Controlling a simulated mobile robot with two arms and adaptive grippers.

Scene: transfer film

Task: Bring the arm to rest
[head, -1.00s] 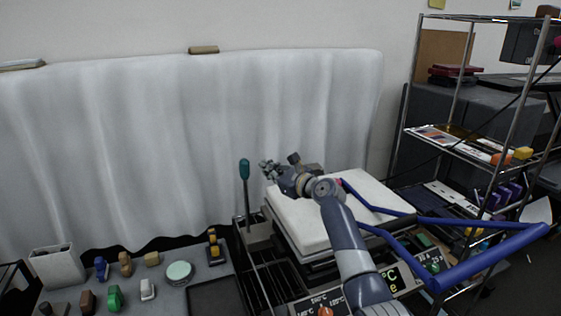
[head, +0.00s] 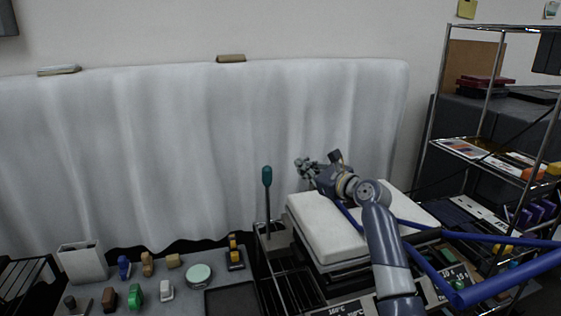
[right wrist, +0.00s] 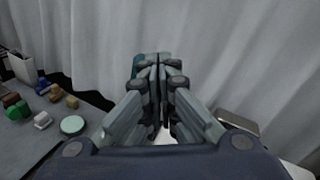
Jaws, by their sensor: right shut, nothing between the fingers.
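My right arm (head: 388,250) reaches in from the bottom right in the head view. My right gripper (head: 302,166) is above the left far edge of a white padded press (head: 325,230) with blue handle bars (head: 500,285). In the right wrist view the fingers of my right gripper (right wrist: 158,62) are together with nothing between them, in front of the white curtain. A teal-handled tool (head: 267,178) stands upright left of the press and shows partly behind the fingertips in the wrist view. My left gripper is not in view.
A grey table (head: 190,306) at lower left holds several small coloured blocks, a pale green round tin (head: 198,275) and a white bin (head: 82,262). A white curtain (head: 180,150) hangs behind. A metal shelf rack (head: 428,130) stands at the right.

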